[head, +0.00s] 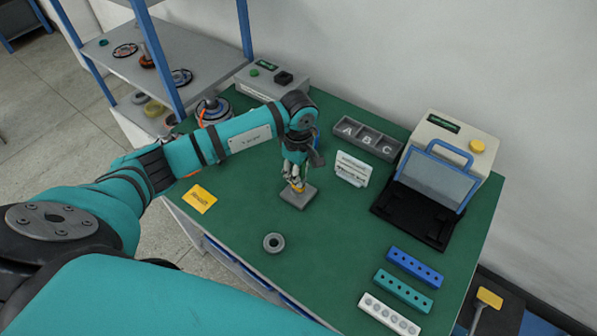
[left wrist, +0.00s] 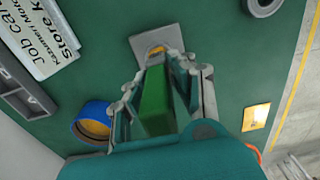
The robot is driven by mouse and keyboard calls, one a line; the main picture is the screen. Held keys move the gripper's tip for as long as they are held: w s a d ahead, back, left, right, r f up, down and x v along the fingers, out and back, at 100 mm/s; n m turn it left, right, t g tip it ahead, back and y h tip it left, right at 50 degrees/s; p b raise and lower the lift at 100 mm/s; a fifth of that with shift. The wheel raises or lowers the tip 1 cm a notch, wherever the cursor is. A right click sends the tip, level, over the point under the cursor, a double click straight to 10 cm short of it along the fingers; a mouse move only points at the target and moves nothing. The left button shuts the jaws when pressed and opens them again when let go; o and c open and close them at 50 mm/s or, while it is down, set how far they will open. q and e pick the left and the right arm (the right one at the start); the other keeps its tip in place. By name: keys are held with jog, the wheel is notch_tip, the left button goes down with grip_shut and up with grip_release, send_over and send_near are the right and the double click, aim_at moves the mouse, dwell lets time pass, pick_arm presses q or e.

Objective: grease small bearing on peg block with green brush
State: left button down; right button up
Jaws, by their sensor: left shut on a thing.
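My left gripper (head: 296,178) points down over the small grey peg block (head: 299,198) in the middle of the green table. In the left wrist view, its fingers (left wrist: 165,80) are shut on the green brush (left wrist: 157,102), whose handle runs between them. The brush's far end reaches down to the peg block (left wrist: 147,42), where a yellow-orange part shows. I cannot tell whether that part is the bristles or something on the block. The small bearing is not clearly visible; the gripper and brush cover the block's middle. My right gripper is not in view.
A grey ring (head: 273,242) lies on the table in front of the block. A sign (head: 353,168), an A-B-C tray (head: 367,139) and a machine with a blue-framed lid (head: 438,178) stand behind and right. Blue, teal and white hole strips (head: 403,292) lie front right.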

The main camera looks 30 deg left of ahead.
pick_arm(q)
jog(key=shift+f, duration=0.15)
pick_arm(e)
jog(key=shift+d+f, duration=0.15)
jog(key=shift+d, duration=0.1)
pick_arm(q)
jog(key=shift+f, duration=0.15)
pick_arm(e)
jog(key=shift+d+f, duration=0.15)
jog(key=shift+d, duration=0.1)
pick_arm(q)
jog(key=shift+b, duration=0.3)
jog(key=n, duration=0.4)
